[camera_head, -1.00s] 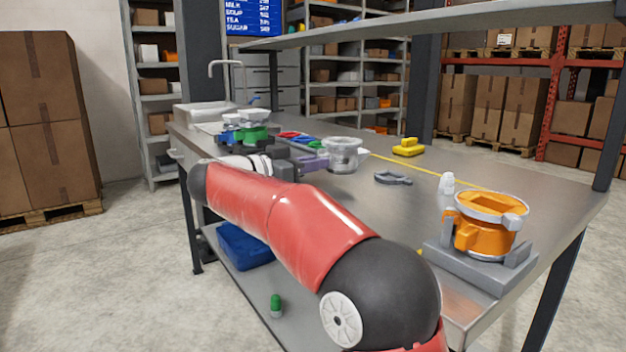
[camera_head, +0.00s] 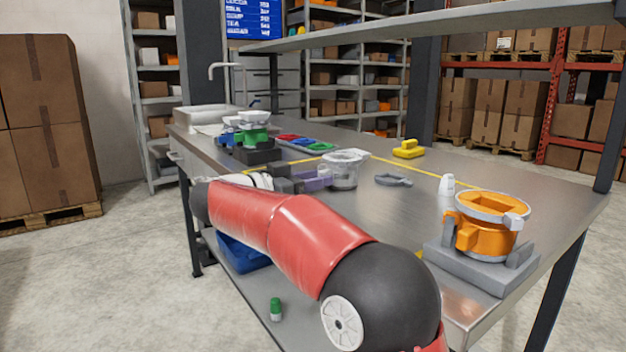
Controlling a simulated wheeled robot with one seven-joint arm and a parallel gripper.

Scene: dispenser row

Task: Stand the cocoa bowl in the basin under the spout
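My gripper (camera_head: 322,179), with purple-grey fingers, is at the near side of a clear, greyish bowl (camera_head: 346,172). The fingers appear shut on its left side, partly hidden behind the bowl and my arm. The bowl's rim looks slightly tilted; I cannot read a label or see its contents. The pale basin (camera_head: 200,117) is at the far left end of the steel table, well away from the gripper. A thin curved spout (camera_head: 226,66) rises behind and above it.
A dark stand with green units and white bowls (camera_head: 254,135) lies between gripper and basin. A shelf (camera_head: 430,24) overhangs.

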